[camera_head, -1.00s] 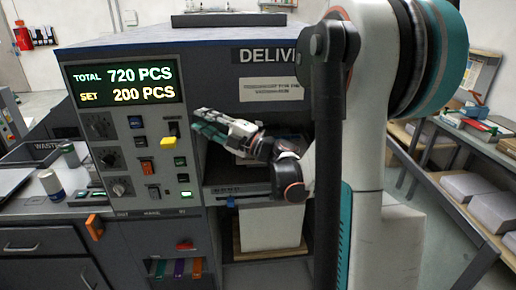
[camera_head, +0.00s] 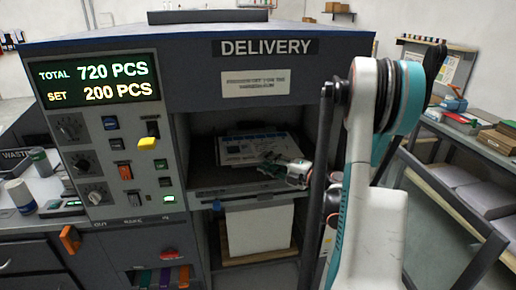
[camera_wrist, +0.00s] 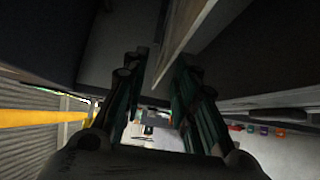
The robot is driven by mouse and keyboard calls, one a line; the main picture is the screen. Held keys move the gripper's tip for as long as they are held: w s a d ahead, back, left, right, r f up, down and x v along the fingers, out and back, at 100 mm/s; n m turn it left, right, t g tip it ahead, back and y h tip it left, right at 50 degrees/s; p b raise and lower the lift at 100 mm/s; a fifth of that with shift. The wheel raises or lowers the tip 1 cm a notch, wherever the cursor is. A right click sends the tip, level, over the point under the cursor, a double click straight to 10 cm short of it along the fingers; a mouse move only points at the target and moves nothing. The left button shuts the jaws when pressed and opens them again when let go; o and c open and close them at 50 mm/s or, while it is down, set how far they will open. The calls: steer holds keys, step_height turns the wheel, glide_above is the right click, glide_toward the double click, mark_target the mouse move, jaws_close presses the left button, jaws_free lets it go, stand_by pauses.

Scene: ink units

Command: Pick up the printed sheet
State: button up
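The printed sheet (camera_head: 245,147) lies in the delivery opening of the machine, white with dark and blue print, on top of what looks like a stack. My gripper (camera_head: 272,165) is at the front right of the sheet, by the mouth of the opening. In the head view it overlaps the sheet's near right edge; I cannot tell if it touches. In the wrist view my gripper (camera_wrist: 162,62) has its two dark green fingers apart, with nothing clearly held between them. A pale slanting edge (camera_wrist: 183,48) runs just past the fingertips; I cannot tell whether it is the sheet.
The control panel (camera_head: 107,140) stands left of the opening. The delivery shelf's front edge (camera_head: 240,190) lies below my gripper, with a white block (camera_head: 258,229) under it. Shelving (camera_head: 455,185) is at the right. The opening's roof limits room above.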

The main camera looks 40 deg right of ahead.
mark_target(256, 160)
steer(key=shift+w+f, duration=0.2)
steer(key=shift+w, duration=0.2)
steer(key=b+x, duration=0.1)
steer(key=x, duration=0.2)
steer(key=shift+w+f, duration=0.2)
steer(key=shift+w, duration=0.5)
steer(key=shift+r, duration=0.1)
jaws_close()
